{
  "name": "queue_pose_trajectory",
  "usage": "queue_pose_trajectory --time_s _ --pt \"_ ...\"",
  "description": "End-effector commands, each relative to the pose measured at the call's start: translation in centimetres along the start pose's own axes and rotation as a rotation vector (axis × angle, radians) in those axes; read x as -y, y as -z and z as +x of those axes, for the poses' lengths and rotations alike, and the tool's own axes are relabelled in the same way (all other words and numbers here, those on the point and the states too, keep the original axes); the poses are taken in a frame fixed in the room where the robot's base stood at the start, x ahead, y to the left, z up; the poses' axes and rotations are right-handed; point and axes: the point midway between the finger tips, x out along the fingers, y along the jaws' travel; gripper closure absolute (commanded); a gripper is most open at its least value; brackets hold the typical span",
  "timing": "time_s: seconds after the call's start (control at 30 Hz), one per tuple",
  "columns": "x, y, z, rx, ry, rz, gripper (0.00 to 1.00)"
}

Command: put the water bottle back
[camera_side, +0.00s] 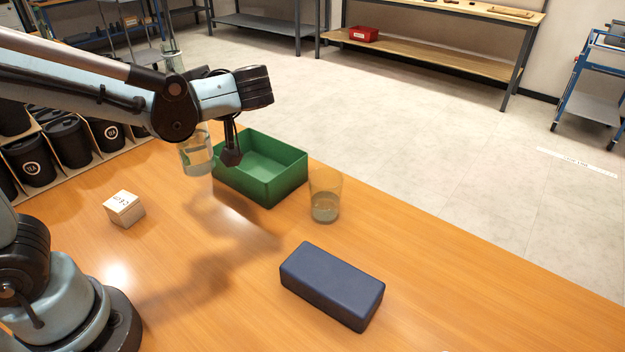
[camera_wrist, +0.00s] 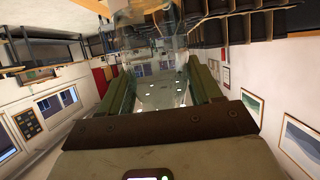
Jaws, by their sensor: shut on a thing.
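The water bottle (camera_side: 197,157) is clear, with some liquid in its lower part. In the side view it hangs above the table, left of the green bin, with its top leaning a little left. My arm hides its middle. My gripper (camera_wrist: 162,85) is shut on the bottle, and its two green fingers stand on either side of the clear body in the wrist view. In the side view, one dark finger part shows just right of the bottle, and the grip itself is mostly hidden.
An open green bin (camera_side: 262,187) stands beside the bottle. A glass with some water (camera_side: 325,197) is right of it. A dark blue box (camera_side: 331,285) lies in front. A small pale block (camera_side: 123,209) sits left. A divided rack (camera_side: 88,170) holds black canisters.

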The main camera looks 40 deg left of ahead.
Motion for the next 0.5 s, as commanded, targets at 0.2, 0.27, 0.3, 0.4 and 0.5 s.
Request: queue_pose_trajectory --time_s 0.2,0.27,0.3,0.4,0.5 --pt "0.0 -0.9 0.9 -0.002 0.001 -0.001 0.91" --pt "0.1 -1.1 1.7 -0.002 0.003 -0.002 0.91" --pt "0.1 -1.2 2.4 -0.002 0.004 -0.003 0.91" --pt "0.3 -1.5 4.6 -0.003 0.006 -0.003 0.91" --pt "0.4 -1.8 7.0 -0.003 0.006 -0.003 0.91"
